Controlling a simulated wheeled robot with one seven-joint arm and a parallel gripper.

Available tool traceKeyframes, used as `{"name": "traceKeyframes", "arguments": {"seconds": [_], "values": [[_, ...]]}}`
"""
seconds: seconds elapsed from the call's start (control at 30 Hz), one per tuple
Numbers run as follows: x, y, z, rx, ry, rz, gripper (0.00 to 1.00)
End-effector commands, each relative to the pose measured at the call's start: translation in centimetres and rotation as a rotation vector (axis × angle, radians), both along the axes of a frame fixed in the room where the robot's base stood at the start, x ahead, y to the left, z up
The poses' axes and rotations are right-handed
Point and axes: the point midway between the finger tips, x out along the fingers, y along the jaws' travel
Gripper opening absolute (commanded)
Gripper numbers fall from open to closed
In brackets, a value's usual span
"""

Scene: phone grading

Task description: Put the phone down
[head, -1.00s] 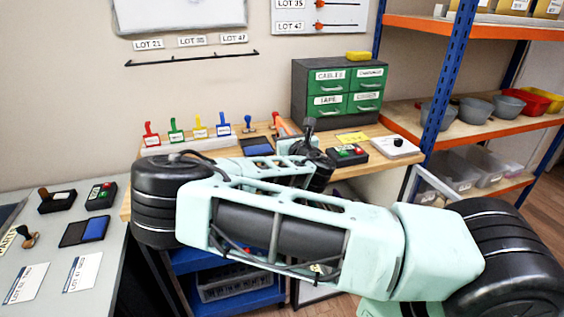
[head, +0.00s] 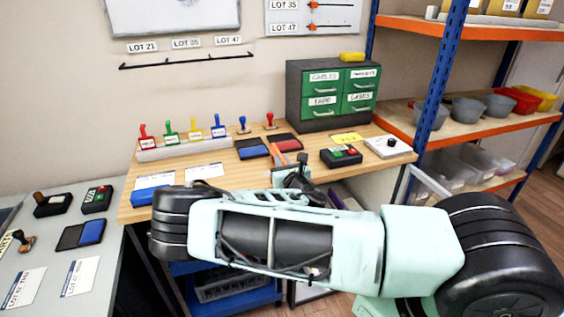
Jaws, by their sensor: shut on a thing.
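My gripper (head: 297,172) is in the head view at the front edge of the wooden table (head: 225,182), where my arm's dark wrist shows. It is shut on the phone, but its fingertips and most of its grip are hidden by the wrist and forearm. A narrow orange strip (head: 278,155) stands out beside the wrist, in front of the red ink pad (head: 285,142). I cannot tell whether it is the phone or a gripper part. No other phone shows clearly on the table.
A stamp rack (head: 185,149), blue ink pad (head: 252,148) and two white cards stand left of the gripper. A black button box (head: 341,156), white device (head: 388,147) and green drawer cabinet (head: 331,95) stand right and behind. The grey table (head: 110,255) is at left.

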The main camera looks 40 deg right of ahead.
Motion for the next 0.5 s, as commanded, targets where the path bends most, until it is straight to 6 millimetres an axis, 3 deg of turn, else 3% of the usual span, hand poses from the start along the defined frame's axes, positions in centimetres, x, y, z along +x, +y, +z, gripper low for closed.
{"name": "traceKeyframes", "arguments": {"seconds": [0.07,0.1,0.17,0.5], "values": [[0.00,0.01,-0.37,-0.001,-0.001,0.000,0.00],[-0.01,0.01,-0.23,-0.001,0.001,0.000,0.22],[-0.01,0.01,-0.21,-0.001,0.001,0.000,0.33],[0.00,0.00,0.19,0.000,0.000,0.000,0.33]]}}
